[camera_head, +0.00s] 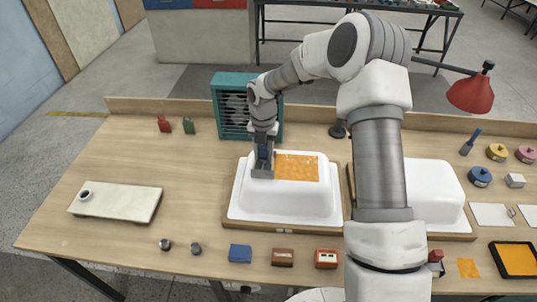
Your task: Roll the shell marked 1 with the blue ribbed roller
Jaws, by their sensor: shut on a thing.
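My gripper (263,160) is over the left end of the top of a white upturned shell (285,205), shut on a roller. The roller's handle looks blue between the fingers, and its grey head (262,173) is at the shell's top; I cannot tell whether it touches. Ribs are too small to make out. An orange patch (298,168) lies on the shell's top, just right of the roller. A second white shell (432,190) stands to the right, partly hidden by my arm. No number marks are readable on either shell.
A teal fan box (229,105) stands behind the left shell. A cream board with a small cup (120,203) lies at the left. Small blocks (240,253) line the front edge. Tins (480,176), a blue-handled tool (470,142) and a red lamp (470,94) are at the right.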

